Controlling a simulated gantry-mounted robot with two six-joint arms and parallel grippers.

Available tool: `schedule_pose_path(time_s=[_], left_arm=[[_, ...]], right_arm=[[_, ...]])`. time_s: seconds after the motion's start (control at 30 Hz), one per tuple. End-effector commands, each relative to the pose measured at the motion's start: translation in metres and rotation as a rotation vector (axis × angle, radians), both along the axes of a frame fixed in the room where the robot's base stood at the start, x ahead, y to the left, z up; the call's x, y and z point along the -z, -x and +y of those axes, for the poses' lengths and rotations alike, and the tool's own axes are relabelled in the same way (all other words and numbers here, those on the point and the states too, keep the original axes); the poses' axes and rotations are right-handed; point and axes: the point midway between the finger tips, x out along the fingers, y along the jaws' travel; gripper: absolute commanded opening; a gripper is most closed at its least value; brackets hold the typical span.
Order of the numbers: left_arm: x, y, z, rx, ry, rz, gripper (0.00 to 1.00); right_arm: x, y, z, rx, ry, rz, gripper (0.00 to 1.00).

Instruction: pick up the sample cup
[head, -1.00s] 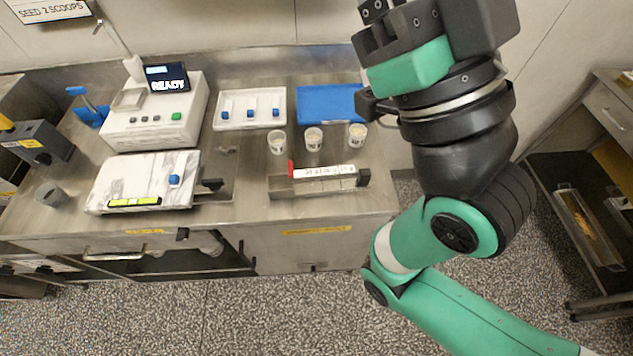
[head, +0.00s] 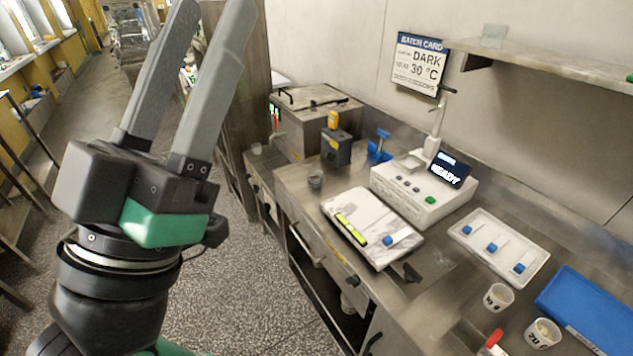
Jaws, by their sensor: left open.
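Several cups are in the head view, and I cannot tell which one the task calls the sample cup. Two white printed cups, one (head: 497,298) and another (head: 542,334) with pale contents, stand at the lower right. My left gripper (head: 212,10) is open and empty, its fingers pointing up, over the floor left of the counter and apart from all the cups. My right gripper is out of view.
The marble slab (head: 358,250) carries a yellow-green level and a blue knob. A blue tray (head: 592,305) lies at right. A shelf (head: 560,66) overhangs the counter.

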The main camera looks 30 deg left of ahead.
Motion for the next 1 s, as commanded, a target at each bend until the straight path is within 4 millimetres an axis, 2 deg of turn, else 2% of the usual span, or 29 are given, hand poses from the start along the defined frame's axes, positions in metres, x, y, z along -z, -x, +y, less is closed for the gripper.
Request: schedule_pose_path(time_s=[0.33,0.37,0.6,0.63,1.0], left_arm=[[0.0,0.0,0.0,0.0,0.0,0.0,0.5],[-0.0001,0.0001,0.0,0.0,0.0,0.0,0.54],[0.0,0.0,0.0,0.0,0.0,0.0,0.97],[0.0,0.0,0.0,0.0,0.0,0.0,1.0],[-0.0048,0.0054,-0.0022,-0.045,-0.053,-0.035,1.0]], right_arm=[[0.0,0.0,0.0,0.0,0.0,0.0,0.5],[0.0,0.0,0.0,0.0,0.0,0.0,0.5],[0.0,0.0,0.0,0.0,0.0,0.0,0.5],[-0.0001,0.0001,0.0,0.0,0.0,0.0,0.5],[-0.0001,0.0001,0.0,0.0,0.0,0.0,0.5]])
